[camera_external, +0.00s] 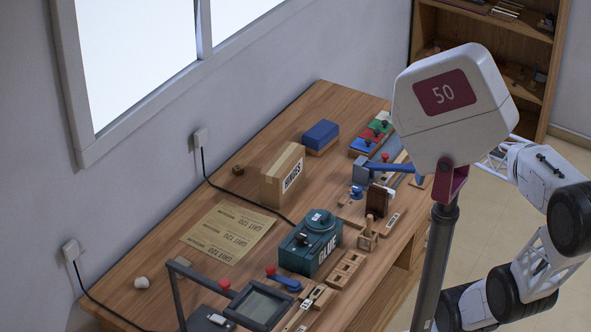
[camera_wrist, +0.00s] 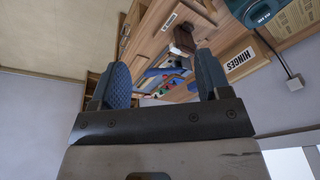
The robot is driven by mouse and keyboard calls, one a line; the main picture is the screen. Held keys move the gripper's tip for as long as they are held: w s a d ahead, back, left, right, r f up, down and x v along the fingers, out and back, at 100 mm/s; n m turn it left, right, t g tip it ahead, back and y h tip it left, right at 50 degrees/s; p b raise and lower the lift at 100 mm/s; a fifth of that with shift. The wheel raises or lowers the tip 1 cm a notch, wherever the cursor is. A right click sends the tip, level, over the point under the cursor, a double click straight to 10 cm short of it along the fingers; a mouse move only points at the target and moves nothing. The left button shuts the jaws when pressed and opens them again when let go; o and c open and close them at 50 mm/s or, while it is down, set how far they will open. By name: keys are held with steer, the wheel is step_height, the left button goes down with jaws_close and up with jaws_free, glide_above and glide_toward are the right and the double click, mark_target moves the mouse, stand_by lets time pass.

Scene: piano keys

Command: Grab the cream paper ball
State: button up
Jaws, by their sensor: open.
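A small cream-white lump, looking like the paper ball (camera_external: 142,282), sits on the wooden desk (camera_external: 160,262) near its left edge in the external view. I cannot see it in the wrist view. My gripper (camera_wrist: 164,82) is open in the wrist view, its two dark blue textured fingers wide apart with nothing held between them. In the external view my arm is at the far right, well away from the ball, and I cannot make out the fingers there.
A green GLUE machine (camera_external: 310,244), a HINGES box (camera_external: 283,175), a blue block (camera_external: 320,136) and brown paper sheets (camera_external: 228,232) lie on the desk. A black-framed device (camera_external: 258,304) stands near the ball. A sign marked 50 (camera_external: 455,100) blocks part of the view.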

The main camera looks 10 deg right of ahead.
steer(key=w+a+f+m+g+y, duration=0.1)
steer(key=w+a+f+g+y, duration=0.1)
steer(key=w+a, duration=0.75)
steer(key=w+a+f+m+g+y, duration=0.2)
steer(key=w+a, duration=0.2)
steer(key=a, duration=1)
steer(key=w+a+f+m+g+y, duration=0.15)
steer(key=w+a, duration=0.45)
steer(key=a, duration=0.6)
steer(key=m+g+y, duration=0.4)
steer(key=m+g, duration=0.1)
glide_toward(133, 282)
steer(key=shift+w+d, duration=0.15)
steer(key=shift+d, duration=0.25)
steer(key=shift+a+f+g+y, duration=0.25)
steer(key=shift+a, duration=0.1)
steer(key=shift+x, duration=3.05)
